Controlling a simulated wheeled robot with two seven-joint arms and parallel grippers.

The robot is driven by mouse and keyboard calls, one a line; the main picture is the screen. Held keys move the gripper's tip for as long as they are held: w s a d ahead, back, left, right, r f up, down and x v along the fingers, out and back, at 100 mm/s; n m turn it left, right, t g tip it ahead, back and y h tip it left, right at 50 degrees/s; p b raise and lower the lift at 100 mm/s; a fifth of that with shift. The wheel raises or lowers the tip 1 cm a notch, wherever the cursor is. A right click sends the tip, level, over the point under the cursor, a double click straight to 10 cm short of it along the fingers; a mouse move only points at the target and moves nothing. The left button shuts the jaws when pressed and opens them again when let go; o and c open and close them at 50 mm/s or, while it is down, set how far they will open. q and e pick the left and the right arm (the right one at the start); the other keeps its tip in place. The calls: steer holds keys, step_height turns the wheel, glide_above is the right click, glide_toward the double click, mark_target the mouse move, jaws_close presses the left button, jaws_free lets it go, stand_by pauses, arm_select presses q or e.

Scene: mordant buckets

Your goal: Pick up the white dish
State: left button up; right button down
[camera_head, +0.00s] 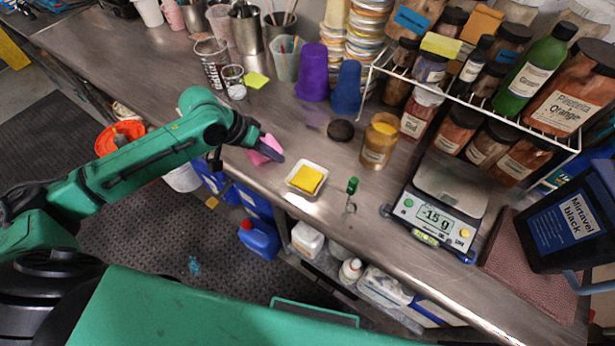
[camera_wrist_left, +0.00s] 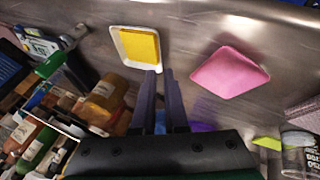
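The white dish (camera_head: 318,168) is small and square with rounded corners. It sits on the steel bench near its front edge, and a yellow square (camera_head: 307,179) lies in it. In the left wrist view the white dish (camera_wrist_left: 117,50) is just beyond the fingertips, to the left. My left gripper (camera_head: 276,154) is above the bench, left of the dish and apart from it. In the wrist view its fingers (camera_wrist_left: 160,73) are a narrow gap apart with nothing between them. My right gripper is out of view.
A green-handled tool (camera_head: 352,186), an amber jar (camera_head: 379,141), a black lid (camera_head: 340,130) and a scale (camera_head: 436,212) stand right of the white dish. Cups and a bottle rack (camera_head: 470,98) are behind.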

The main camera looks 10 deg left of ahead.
mark_target(299, 172)
arm_select(q)
steer(key=p+x, duration=0.2)
steer(key=x, duration=0.6)
steer(key=shift+f, duration=0.1)
jaws_close()
stand_by(0.4)
stand_by(1.0)
